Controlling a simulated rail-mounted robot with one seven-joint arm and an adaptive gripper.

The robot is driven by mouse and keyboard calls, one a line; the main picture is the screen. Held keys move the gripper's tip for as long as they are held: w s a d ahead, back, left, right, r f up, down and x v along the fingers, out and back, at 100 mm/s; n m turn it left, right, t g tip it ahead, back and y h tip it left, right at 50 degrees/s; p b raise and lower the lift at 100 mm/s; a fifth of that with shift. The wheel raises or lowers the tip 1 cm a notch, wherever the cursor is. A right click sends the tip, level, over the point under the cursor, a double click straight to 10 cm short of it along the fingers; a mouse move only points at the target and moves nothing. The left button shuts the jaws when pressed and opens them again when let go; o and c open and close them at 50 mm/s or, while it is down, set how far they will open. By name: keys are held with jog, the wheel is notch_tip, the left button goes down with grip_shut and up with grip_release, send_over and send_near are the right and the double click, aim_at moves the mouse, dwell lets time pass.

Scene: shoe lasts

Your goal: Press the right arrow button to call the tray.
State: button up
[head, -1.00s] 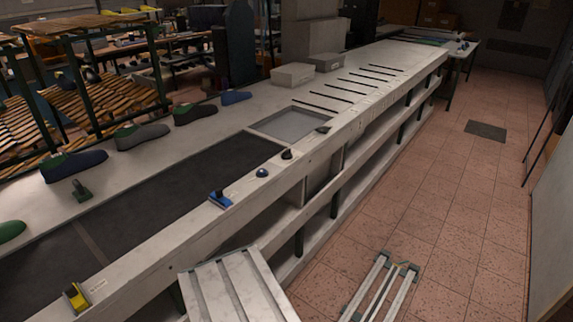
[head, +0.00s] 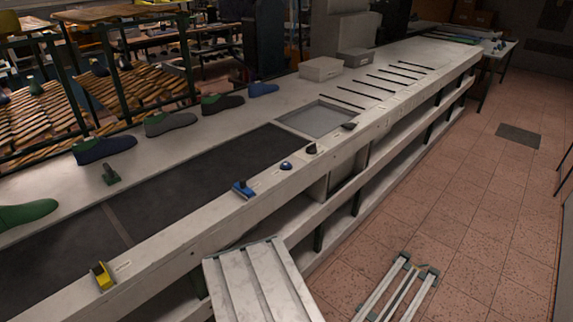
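A long white bench runs from the lower left to the upper right, with small controls along its front edge. They are a yellow block-like control (head: 103,276), a blue one (head: 243,189), a blue dome-shaped button (head: 286,166), a black knob (head: 311,149) and a dark piece (head: 348,126). Small labels lie beside some of them. No arrow mark is readable, so I cannot tell which is the right arrow button. A shallow grey tray-like recess (head: 318,119) is set into the bench top behind the black knob. My gripper is not in view.
Dark belt (head: 190,185) runs along the bench top. Several shoe lasts, one green (head: 28,213), stand behind it. Two grey boxes (head: 320,68) sit farther back. A white slatted panel (head: 262,285) and metal rails (head: 400,285) are below, in front.

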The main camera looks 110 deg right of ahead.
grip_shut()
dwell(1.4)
